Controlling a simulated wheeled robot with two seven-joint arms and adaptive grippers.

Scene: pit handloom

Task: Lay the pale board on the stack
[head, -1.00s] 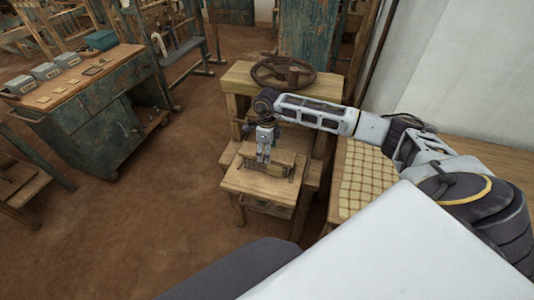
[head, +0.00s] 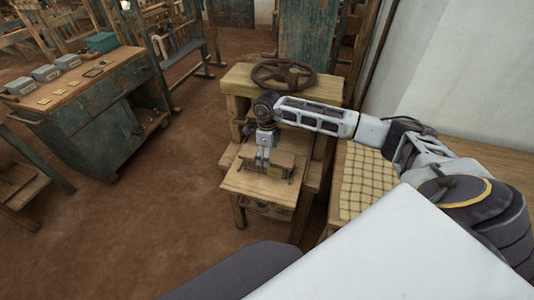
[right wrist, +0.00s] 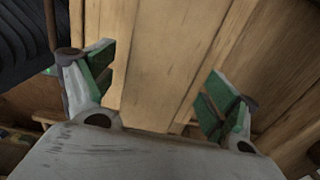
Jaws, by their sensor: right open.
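My right gripper (head: 263,160) hangs pointing down over the small wooden press and its low front table (head: 258,188). In the right wrist view it (right wrist: 160,90) is open, with a green-padded finger on each side. A pale board (right wrist: 165,60) shows between and beyond the fingers, with a gap at the right pad. Contact is not clear. In the head view, a wooden piece (head: 282,161) lies behind the fingers. I cannot tell which wood there is the stack. My left gripper is not in view.
A dark handwheel (head: 283,73) sits on top of the press. A checked cloth (head: 362,182) lies on the bench at right, beside the white wall. A green cabinet (head: 85,110) with grey boxes stands at left. Brown floor between is open.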

